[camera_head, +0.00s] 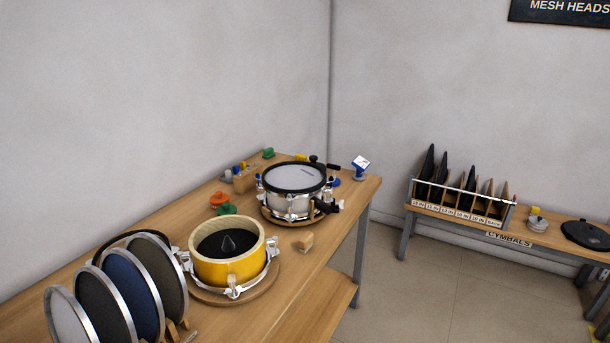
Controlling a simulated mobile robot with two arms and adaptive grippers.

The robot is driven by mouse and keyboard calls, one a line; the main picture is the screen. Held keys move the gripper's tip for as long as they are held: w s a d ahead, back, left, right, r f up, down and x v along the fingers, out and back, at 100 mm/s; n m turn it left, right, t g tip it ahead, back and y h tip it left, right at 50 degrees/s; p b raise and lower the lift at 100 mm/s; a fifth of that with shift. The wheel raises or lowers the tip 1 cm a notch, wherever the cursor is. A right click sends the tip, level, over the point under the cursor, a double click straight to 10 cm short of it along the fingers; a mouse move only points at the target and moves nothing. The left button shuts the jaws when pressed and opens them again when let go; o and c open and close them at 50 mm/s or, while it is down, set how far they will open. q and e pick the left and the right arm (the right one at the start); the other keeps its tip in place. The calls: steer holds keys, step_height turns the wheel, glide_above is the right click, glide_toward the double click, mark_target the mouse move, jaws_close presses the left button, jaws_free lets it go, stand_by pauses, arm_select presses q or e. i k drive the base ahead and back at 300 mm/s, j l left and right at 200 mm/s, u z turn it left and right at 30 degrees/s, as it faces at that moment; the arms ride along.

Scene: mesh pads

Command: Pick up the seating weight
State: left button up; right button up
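No thing in view is clearly marked as the seating weight, and I cannot tell which one it is. A small orange round piece with a raised top (219,199) sits on the wooden workbench (318,273), left of the white drum (293,203). A low green piece (226,210) lies just in front of it. A small silvery round piece (537,224) stands on the cymbal bench (463,221) at the right. The yellow drum shell (229,273) is open at the top, with a dark cone inside. Neither of my grippers is in view.
Several round mesh heads (133,290) stand in a rack at the workbench's near left. A divided cymbal rack (459,205) and a black disc (586,235) occupy the right bench. The floor between benches is clear.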

mark_target(313, 159)
steer(key=i+l+u, duration=0.4)
steer(key=l+u, duration=0.2)
steer(key=i+l+u, duration=0.25)
steer(key=l+u, duration=0.3)
steer(key=i+l+u, duration=0.15)
steer(key=l+u, duration=0.15)
steer(key=l, duration=0.15)
